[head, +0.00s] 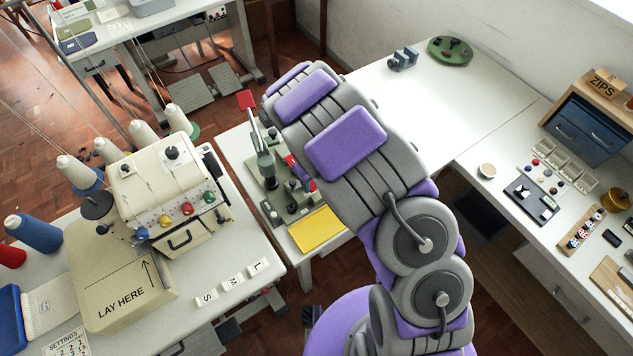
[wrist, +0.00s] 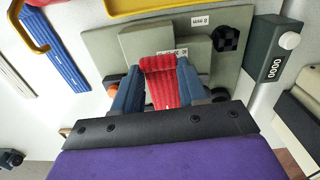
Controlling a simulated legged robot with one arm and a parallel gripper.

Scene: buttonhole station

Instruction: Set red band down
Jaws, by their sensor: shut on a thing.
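The red band (wrist: 160,85) is ribbed and stands between the two blue-grey fingers of my gripper (wrist: 157,92) in the wrist view, with a finger along each side. My gripper is shut on it. Beyond the band is the grey-green base plate (wrist: 112,45) of a small machine, with a label close behind the band's far end. I cannot tell whether the band touches the machine. In the head view my arm hides most of the gripper; a bit of red (head: 298,168) shows beside the grey-green machine (head: 266,165).
A yellow tray (head: 317,229) lies in front of the machine. A counter box (wrist: 273,62) stands right of the plate; a blue ribbed strip (wrist: 63,60) lies left. White table (head: 440,90) at the back is mostly clear.

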